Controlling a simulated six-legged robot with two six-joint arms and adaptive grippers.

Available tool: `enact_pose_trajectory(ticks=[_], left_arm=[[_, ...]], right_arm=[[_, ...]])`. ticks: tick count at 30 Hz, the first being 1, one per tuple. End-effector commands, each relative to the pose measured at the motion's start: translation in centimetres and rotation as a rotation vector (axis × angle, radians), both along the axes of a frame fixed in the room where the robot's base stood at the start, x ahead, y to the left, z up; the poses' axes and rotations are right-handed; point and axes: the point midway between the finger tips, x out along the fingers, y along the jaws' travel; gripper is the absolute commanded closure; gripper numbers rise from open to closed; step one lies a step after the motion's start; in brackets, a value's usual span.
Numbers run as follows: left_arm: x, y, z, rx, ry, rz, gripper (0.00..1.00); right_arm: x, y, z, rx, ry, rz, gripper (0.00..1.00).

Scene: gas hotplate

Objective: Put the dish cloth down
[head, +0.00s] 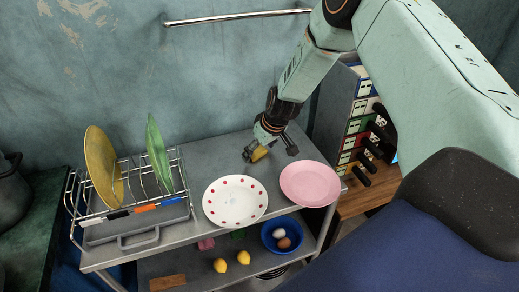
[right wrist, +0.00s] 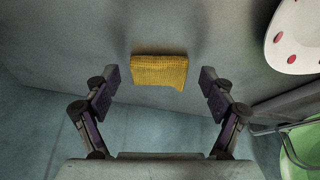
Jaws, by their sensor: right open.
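The dish cloth is a small folded yellow cloth (right wrist: 159,71). In the right wrist view it lies on the grey surface between and just beyond my open fingers, apart from both. In the head view the cloth (head: 259,153) shows under my right gripper (head: 270,148), partly hidden by it, on the back part of the grey metal table (head: 205,155). In the right wrist view my right gripper (right wrist: 160,98) is open and holds nothing. My left gripper is not in view.
A red-dotted white plate (head: 235,201) and a pink plate (head: 310,184) stand in front of my right gripper. A wire dish rack (head: 130,192) holds plates at left. A blue bowl (head: 282,234) and lemons (head: 220,265) are on the lower shelf. A knobbed panel (head: 362,125) stands at right.

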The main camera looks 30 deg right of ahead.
Motion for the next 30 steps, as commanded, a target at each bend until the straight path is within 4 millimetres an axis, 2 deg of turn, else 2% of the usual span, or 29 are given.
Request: enact_pose_trajectory(ticks=[4, 8, 13, 30], left_arm=[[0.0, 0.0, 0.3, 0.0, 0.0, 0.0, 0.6], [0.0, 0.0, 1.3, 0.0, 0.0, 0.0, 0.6], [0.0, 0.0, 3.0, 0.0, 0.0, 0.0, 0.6], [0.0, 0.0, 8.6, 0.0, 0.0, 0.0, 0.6]], right_arm=[[-0.1, 0.0, 0.3, 0.0, 0.0, 0.0, 0.17], [-0.4, -0.1, 1.5, 0.0, 0.0, -0.001, 0.17], [-1.2, -0.2, 3.5, 0.001, -0.001, 0.0, 0.17], [-3.3, -0.6, 8.4, 0.001, 0.001, -0.001, 0.17]])
